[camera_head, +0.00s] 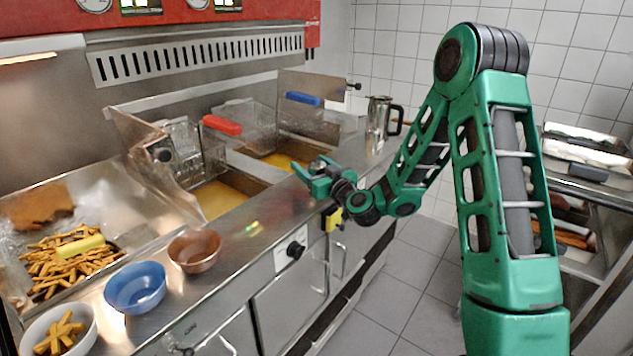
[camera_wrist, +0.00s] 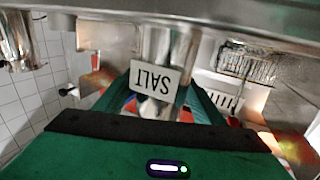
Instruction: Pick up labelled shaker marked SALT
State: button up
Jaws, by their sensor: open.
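The shaker (camera_wrist: 157,42) is a metallic cylinder with a white label reading SALT, seen upside down in the wrist view. It shows at the upper middle of that view, between the two green fingers of my gripper (camera_wrist: 160,100). The fingers are apart. I cannot tell whether either touches the shaker. In the head view my gripper (camera_head: 310,172) is low over the front edge of the steel fryer counter. The shaker cannot be made out clearly there.
A metal jug (camera_head: 378,125) stands behind and right of my gripper. Fryer baskets with a red handle (camera_head: 222,125) and a blue handle (camera_head: 303,98) are behind. A copper bowl (camera_head: 194,250), a blue bowl (camera_head: 135,287) and a fries tray (camera_head: 125,225) are left.

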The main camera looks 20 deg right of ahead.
jog(key=shift+w, duration=0.15)
jog(key=shift+c, duration=0.3)
jog(key=c, duration=1.2)
jog(key=shift+r, duration=0.15)
